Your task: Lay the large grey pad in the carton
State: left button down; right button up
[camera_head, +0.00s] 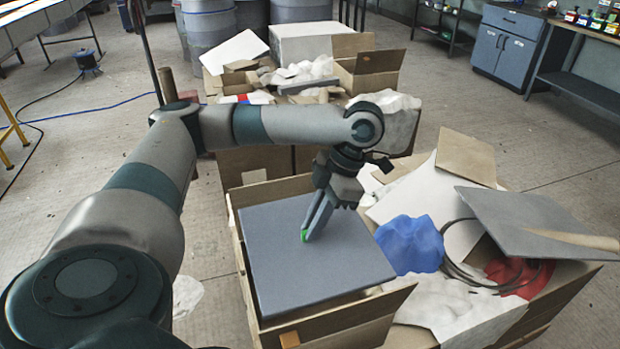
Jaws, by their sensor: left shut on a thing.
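The large grey pad (300,270) lies flat at the mouth of the open brown carton (330,318), within or just above its rim; I cannot tell whether it rests on anything below. The carton's left wall and front flap show around it. My left gripper (305,236) reaches down over the middle of the pad. Its fingers are closed on a small green piece at the pad's upper face, which looks like a grip on the pad. The pad hides the inside of the carton. My right gripper is not in view.
To the right, a carton overflows with white sheets, a blue bag (410,245), black cable and red cloth. A flat grey panel (530,222) juts over it. More cartons and white scraps (300,72) stand behind. Floor at left is mostly clear, with a blue hose.

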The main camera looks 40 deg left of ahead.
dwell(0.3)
